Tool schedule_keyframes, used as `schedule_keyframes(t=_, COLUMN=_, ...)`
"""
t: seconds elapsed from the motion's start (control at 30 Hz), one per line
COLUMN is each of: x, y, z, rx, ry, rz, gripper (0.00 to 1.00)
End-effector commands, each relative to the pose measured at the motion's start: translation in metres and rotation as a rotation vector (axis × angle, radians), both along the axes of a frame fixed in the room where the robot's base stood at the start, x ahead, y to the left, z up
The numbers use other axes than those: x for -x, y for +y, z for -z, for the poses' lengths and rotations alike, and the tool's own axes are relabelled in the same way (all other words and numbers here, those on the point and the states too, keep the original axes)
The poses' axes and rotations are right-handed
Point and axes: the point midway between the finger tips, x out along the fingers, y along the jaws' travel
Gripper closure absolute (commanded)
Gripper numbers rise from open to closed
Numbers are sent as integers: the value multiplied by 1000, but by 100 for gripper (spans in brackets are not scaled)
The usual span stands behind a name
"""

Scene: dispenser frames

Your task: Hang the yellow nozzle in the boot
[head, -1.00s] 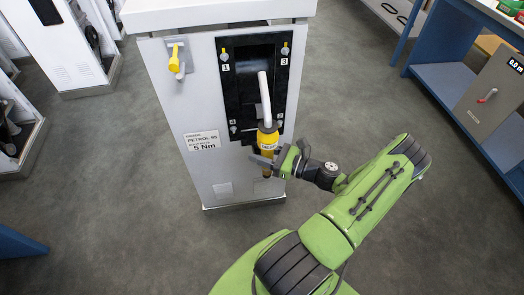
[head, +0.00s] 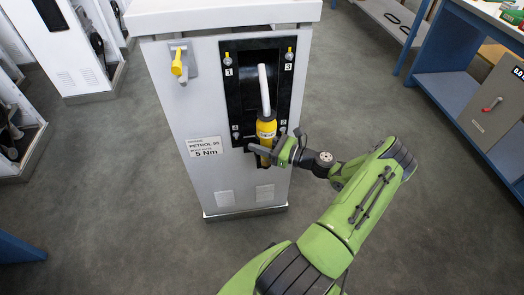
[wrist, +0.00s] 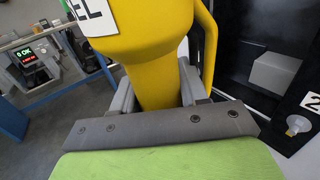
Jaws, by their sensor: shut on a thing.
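The yellow nozzle (head: 266,130) is upright in front of the dispenser, with its grey spout pointing up. My gripper (head: 266,153) is shut on the lower part of the nozzle. In the wrist view the yellow nozzle body (wrist: 150,40) fills the top middle, between the grey fingers (wrist: 155,95) of my gripper. The boot is the black recessed panel (head: 236,107) on the dispenser face, with numbered bolts at its corners. The spout shows against the dark recess; I cannot tell whether its tip is inside or in front of it.
The dispenser cabinet (head: 200,120) carries a yellow-handled lever (head: 178,64) at upper left and a PETROL 95 label (head: 204,147). A blue bench (head: 450,95) stands at right. Open grey floor (head: 110,200) lies left of the dispenser.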

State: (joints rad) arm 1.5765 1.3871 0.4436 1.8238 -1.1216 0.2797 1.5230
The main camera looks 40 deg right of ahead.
Motion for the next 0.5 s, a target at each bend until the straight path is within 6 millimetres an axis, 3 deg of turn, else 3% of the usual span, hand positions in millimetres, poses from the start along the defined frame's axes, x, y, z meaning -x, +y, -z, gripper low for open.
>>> schedule_keyframes(t=0.5, x=-41, y=-28, z=4, rx=2, ry=-7, rz=-1, gripper=100)
